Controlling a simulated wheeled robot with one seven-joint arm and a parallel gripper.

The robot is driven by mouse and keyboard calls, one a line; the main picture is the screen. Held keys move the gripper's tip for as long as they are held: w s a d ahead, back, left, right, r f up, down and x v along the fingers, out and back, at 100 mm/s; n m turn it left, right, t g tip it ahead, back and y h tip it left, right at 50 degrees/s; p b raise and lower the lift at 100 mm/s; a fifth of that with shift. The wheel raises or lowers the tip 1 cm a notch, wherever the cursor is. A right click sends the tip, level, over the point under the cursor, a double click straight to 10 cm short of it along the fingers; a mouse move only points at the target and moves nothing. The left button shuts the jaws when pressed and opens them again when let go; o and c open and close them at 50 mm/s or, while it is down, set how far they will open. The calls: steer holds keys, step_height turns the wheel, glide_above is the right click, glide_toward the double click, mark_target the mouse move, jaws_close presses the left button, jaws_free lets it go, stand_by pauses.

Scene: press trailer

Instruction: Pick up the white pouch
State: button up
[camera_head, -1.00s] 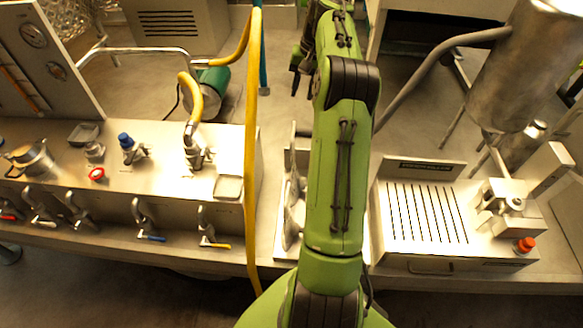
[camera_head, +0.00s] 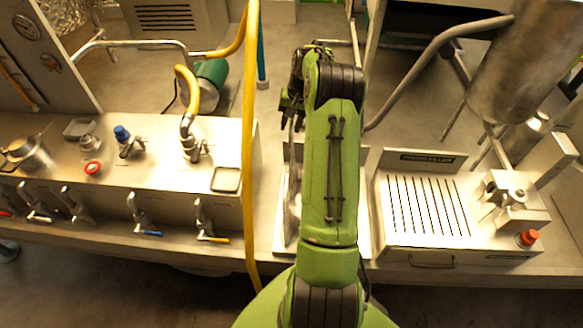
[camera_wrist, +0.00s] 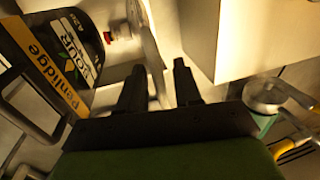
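I cannot make out a white pouch for certain in either view. In the wrist view my gripper (camera_wrist: 159,82) has its two dark fingers apart, with a gap between them. Pale surfaces show behind that gap, but I cannot tell whether any is the pouch. In the head view my gripper is at the far end of the green arm, mostly hidden behind it. A dark labelled container (camera_wrist: 62,45) with white and yellow labels is left of the fingers in the wrist view.
A yellow hose (camera_head: 251,130) hangs just left of my arm. A bench with valves (camera_head: 50,170) lies left, and a slotted metal unit (camera_head: 425,210) with a red-orange knob (camera_head: 528,238) lies right. A large metal cylinder (camera_head: 520,70) stands at upper right. A green motor (camera_head: 211,82) is behind.

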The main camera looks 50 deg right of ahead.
jaws_close()
steer(key=shift+r, duration=0.1)
steer(key=shift+r, duration=0.1)
